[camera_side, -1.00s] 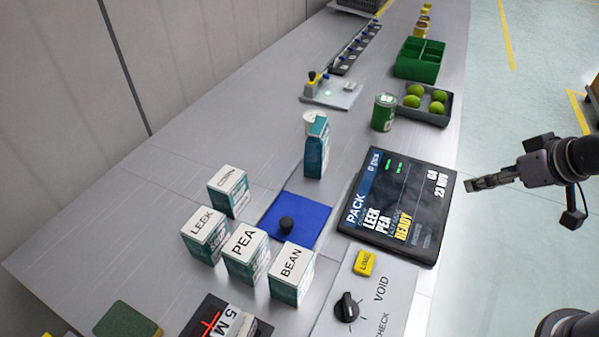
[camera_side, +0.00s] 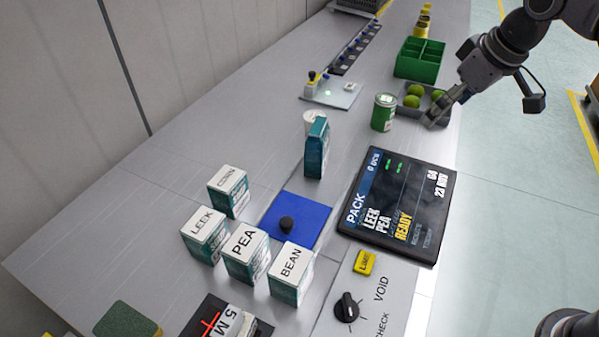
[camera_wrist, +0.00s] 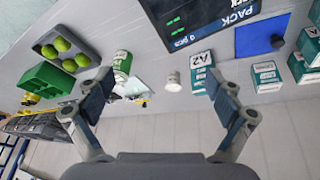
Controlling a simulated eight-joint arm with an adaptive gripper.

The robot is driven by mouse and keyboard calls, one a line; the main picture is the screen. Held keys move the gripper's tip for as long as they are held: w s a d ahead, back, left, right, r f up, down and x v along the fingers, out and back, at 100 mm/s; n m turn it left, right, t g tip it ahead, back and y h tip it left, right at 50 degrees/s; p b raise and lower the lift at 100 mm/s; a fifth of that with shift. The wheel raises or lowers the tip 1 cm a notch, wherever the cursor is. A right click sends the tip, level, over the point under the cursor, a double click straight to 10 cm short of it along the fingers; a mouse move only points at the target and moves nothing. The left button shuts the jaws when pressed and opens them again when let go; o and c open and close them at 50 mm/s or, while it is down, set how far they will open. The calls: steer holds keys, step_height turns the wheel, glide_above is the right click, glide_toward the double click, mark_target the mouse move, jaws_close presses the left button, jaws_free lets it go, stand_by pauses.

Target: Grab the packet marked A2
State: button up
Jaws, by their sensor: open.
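The packet marked A2 (camera_wrist: 201,72) is a white and teal carton, its label readable in the wrist view, right of centre. In the side view a tall teal carton (camera_side: 316,150) stands upright beside a white cup; its lettering cannot be read there, but the cup beside it matches. My gripper (camera_side: 436,115) is over the grey tray of green balls at the right, well apart from the carton. In the wrist view my gripper (camera_wrist: 160,88) has its fingers spread with nothing between them; the right finger overlaps the carton's lower part in the picture.
A green can (camera_side: 383,113) stands between the carton and my gripper. The grey tray (camera_side: 447,117) and green crate (camera_side: 420,60) are behind it. The dark PACK screen (camera_side: 395,205), blue mat (camera_side: 296,221) and several white-teal cartons, including PEA (camera_side: 246,254), are nearer. The left bench is clear.

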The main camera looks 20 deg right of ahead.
steer(key=w+a+r+n+g, duration=0.2)
steer(key=w+a+n, duration=0.1)
steer(key=w+a, duration=0.6)
steer(key=n+g, duration=0.2)
steer(key=n, duration=0.2)
glide_above(318, 137)
steer(key=w+d, duration=0.3)
steer(key=shift+h, duration=0.3)
steer(key=f, duration=0.4)
steer(key=shift+s+a+f, duration=0.2)
steer(key=shift+f, duration=0.1)
steer(key=shift+w+a+f+g, duration=0.15)
steer(key=shift+a+f+g, duration=0.15)
steer(key=shift+a+f, duration=0.15)
steer(key=shift+f, duration=0.2)
steer(key=shift+w+a+f, duration=0.1)
steer(key=shift+w+f, duration=0.05)
steer(key=shift+f, duration=4.95)
steer(key=c, duration=1.3)
